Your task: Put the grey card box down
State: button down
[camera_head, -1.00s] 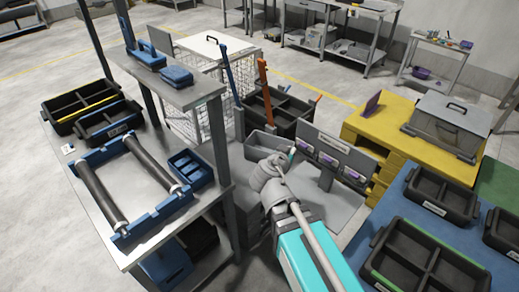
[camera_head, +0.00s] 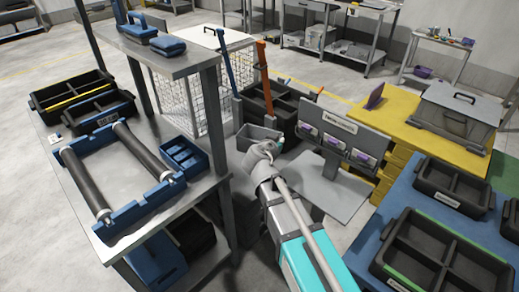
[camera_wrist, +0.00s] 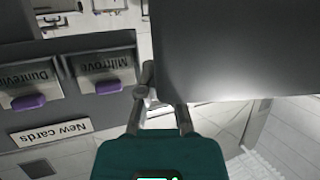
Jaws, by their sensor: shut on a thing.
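The grey card box (camera_head: 255,134) is a small open-topped box in the head view, just past the end of my arm. In the wrist view a large dark grey face (camera_wrist: 235,50), apparently its side, fills the upper right. My gripper (camera_wrist: 165,97) is shut on the box's edge. In the head view my gripper (camera_head: 279,145) is mostly hidden behind my wrist. The box looks held in the air; what lies directly under it is hidden.
A grey card rack (camera_head: 340,133) with purple-tipped holders stands right of the box, its label reading "New cards" (camera_wrist: 49,133) in the wrist view. A steel bench (camera_head: 125,175) stands left. Black crates (camera_head: 285,105) lie behind. A blue table (camera_head: 395,210) with trays is right.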

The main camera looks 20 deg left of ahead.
jog(key=w+a+f+b, duration=0.4)
jog(key=w+f+b, duration=0.2)
jog(key=f+b, duration=0.2)
jog(key=w+a+f+b, duration=0.4)
jog(key=w+f+b, duration=0.2)
jog(key=f+b, duration=0.3)
jog(key=w+a+f+y+b, duration=0.1)
jog(key=w+a+f+b, duration=0.3)
jog(key=w+f+b, duration=0.2)
notch_tip(320, 180, down, 4)
jog(key=shift+r+n+b, duration=0.2)
jog(key=shift+n+b, duration=0.1)
jog(key=shift+b, duration=0.85)
jog(key=w+a+f+b, duration=0.5)
jog(key=w+f+b, duration=0.4)
jog(key=w, duration=0.3)
jog(key=shift+d, duration=0.1)
jog(key=shift+w, duration=0.1)
jog(key=shift+w+a+f+b, duration=0.2)
jog(key=shift+w+f+b, duration=0.25)
jog(key=shift+f+b, duration=0.3)
jog(key=shift+s+f+b, duration=0.1)
jog(key=shift+f+b, duration=1.15)
jog(key=shift+f, duration=0.05)
